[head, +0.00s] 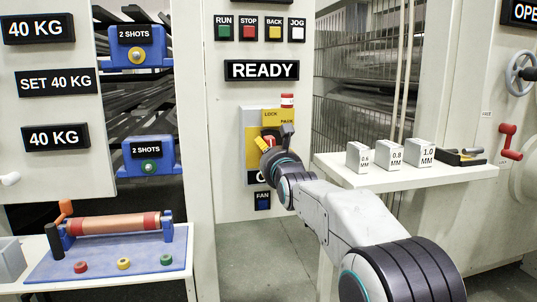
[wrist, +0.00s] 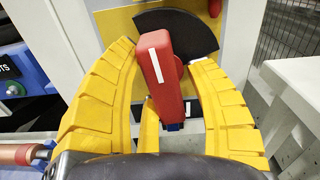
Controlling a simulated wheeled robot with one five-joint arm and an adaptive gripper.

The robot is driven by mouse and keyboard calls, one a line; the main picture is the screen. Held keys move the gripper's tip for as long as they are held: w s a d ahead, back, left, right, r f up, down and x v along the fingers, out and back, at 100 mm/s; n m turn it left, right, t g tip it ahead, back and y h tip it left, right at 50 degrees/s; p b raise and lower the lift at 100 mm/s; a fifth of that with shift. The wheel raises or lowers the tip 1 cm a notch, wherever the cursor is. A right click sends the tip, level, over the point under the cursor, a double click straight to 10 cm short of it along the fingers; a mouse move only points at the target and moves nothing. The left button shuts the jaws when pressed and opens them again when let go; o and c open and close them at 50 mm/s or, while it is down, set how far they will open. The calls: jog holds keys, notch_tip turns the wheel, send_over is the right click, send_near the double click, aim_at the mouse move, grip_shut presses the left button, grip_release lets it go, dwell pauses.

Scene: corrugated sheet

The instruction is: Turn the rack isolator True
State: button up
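The rack isolator has a red handle (wrist: 163,72) with a white stripe, seen in the wrist view on a yellow plate with a black sector (wrist: 180,28). The handle stands nearly upright, its top leaning slightly left. My gripper's yellow fingers (wrist: 165,58) are spread, one on each side of the handle, with small gaps visible; contact cannot be told. In the head view, the isolator's yellow plate (head: 271,117) shows a LOCK label below the READY sign (head: 262,70). My gripper (head: 268,141) is in front of it and hides most of the handle and the lower lettering.
A row of RUN, STOP, BACK and JOG buttons (head: 260,28) is above. A FAN switch (head: 262,200) is just below my gripper. A white shelf (head: 470,174) with several labelled blocks is to the right. A blue tray (head: 120,255) with a copper roller (head: 112,224) is at left.

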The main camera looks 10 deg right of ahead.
jog(key=shift+o, duration=1)
jog(key=s, duration=1.2)
